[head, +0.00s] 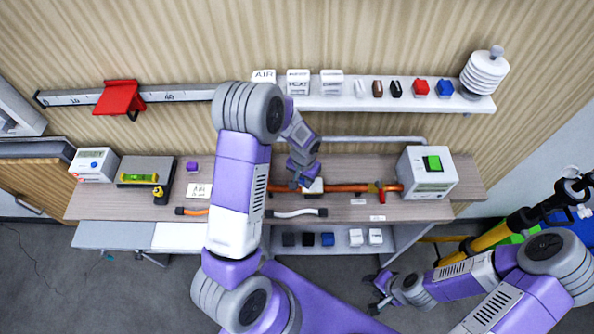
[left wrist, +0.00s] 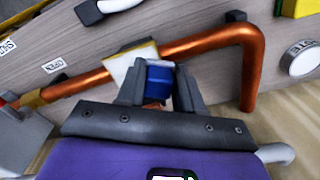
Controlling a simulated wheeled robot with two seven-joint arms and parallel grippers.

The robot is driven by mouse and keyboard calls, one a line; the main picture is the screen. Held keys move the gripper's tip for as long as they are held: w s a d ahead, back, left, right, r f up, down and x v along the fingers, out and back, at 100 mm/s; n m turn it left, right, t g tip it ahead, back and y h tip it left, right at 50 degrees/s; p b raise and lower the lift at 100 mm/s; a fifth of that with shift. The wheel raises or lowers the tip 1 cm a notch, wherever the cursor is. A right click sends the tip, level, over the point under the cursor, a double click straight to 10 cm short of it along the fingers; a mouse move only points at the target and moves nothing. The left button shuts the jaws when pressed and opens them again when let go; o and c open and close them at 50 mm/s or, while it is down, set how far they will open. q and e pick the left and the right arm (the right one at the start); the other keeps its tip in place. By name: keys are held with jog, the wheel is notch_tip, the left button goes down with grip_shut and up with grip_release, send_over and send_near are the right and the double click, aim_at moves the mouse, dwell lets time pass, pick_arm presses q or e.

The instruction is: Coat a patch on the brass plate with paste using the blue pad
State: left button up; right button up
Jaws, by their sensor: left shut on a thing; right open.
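My left gripper (head: 305,184) is low over the orange-copper pipe (head: 345,188) on the bench. In the left wrist view its fingers (left wrist: 157,84) are shut on the blue pad (left wrist: 157,82). A pale block with a yellowish edge (left wrist: 133,66) lies against the pad at the pipe; it shows white in the head view (head: 314,187). I cannot tell whether it is the brass plate under a pale coat, or whether the pad touches it. The pad's lower face is hidden. My right gripper (head: 378,290) is open and empty, in front of the bench at the right.
A wall shelf (head: 340,103) holds labelled white boxes and small coloured blocks. A white device with a green switch (head: 428,172) stands at the bench's right. A red valve handle (head: 381,194) is on the pipe. A lower shelf (head: 340,245) holds dark, blue and white blocks.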

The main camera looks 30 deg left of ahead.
pick_arm(q)
jog(key=shift+s+a, duration=0.25)
jog(key=shift+a, duration=0.2)
notch_tip(320, 180, up, 3)
jog(key=shift+f+p, duration=0.2)
jog(key=shift+p, duration=0.45)
jog(key=shift+d+r+p, duration=0.1)
jog(key=shift+r+p, duration=0.4)
jog(key=shift+r, duration=0.2)
jog(key=shift+r+p, duration=1.3)
jog(key=shift+r, duration=0.75)
